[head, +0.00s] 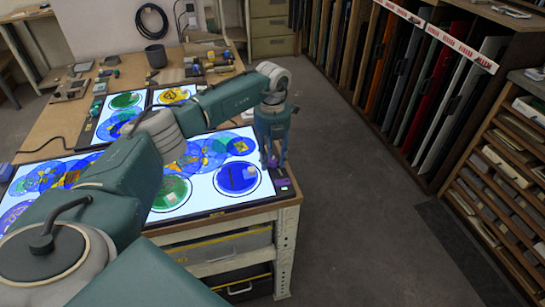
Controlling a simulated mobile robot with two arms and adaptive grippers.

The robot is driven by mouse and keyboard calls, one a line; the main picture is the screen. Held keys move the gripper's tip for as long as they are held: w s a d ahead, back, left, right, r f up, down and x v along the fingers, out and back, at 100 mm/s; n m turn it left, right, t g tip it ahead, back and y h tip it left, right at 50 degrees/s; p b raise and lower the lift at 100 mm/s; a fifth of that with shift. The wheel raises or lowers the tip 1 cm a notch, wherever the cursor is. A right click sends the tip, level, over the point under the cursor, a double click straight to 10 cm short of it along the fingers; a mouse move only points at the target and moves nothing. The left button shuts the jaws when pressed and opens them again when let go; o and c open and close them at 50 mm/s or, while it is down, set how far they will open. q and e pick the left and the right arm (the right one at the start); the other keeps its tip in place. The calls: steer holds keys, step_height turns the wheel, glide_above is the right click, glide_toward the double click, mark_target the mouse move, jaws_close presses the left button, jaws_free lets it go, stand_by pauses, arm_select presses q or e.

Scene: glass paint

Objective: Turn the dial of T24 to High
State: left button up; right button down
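The lit light table (262,201) lies on the near end of the bench, with its black frame along the right edge. My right gripper is not in view.
Blue, green and yellow round glass pieces (237,177) lie on the lit surface. A second lit panel (142,97) and small tools lie farther back on the wooden bench (103,65). Racks of glass sheets (440,85) stand right. The floor (355,220) between is clear.

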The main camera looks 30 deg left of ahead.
mark_target(272, 160)
arm_select(q)
step_height(272, 160, up, 12)
stand_by(0.7)
stand_by(0.4)
